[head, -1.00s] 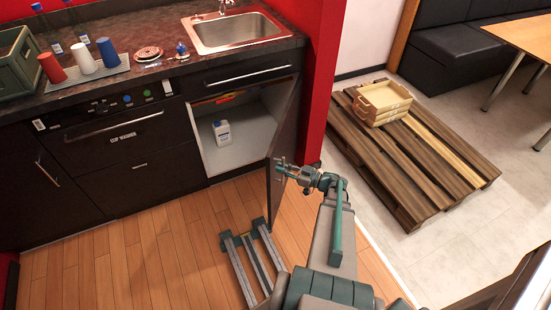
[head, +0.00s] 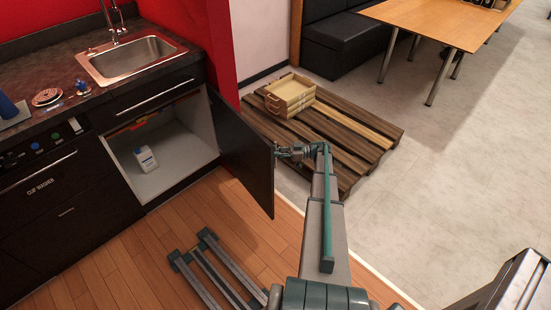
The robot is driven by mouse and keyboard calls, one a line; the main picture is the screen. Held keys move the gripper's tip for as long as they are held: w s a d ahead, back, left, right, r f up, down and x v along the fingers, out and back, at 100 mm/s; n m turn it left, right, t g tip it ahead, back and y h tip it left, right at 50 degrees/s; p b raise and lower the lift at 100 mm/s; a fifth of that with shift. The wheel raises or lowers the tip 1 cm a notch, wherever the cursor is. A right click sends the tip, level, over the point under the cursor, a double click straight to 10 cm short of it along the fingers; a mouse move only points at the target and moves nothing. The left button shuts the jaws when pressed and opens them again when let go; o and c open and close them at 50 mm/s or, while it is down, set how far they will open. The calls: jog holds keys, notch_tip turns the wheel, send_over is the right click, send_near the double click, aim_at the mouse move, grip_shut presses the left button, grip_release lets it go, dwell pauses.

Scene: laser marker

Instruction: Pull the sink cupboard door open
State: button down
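The sink cupboard door (head: 243,150) is dark and stands swung well out from the cupboard, hinged at the opening's right side. Its inner face shows; its outer face and any handle there are hidden. The open cupboard (head: 180,172) is pale inside and holds a white bottle with a blue label (head: 146,158). My gripper (head: 281,152) is at the door's free edge, on the outer side, touching or very close to it. Its fingertips are small and partly hidden by the door, so I cannot tell whether they are open or shut on anything.
A steel sink (head: 130,58) is set in the dark counter above. Grey metal rails (head: 215,270) lie on the wooden floor in front of the cupboard. Pale floor to the right is clear.

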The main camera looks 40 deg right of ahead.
jog(key=shift+s+d, duration=0.2)
jog(key=c, duration=1.3)
grip_release()
jog(key=shift+o, duration=0.5)
jog(key=shift+d, duration=0.1)
jog(key=v, duration=1.2)
jog(key=shift+w, duration=0.1)
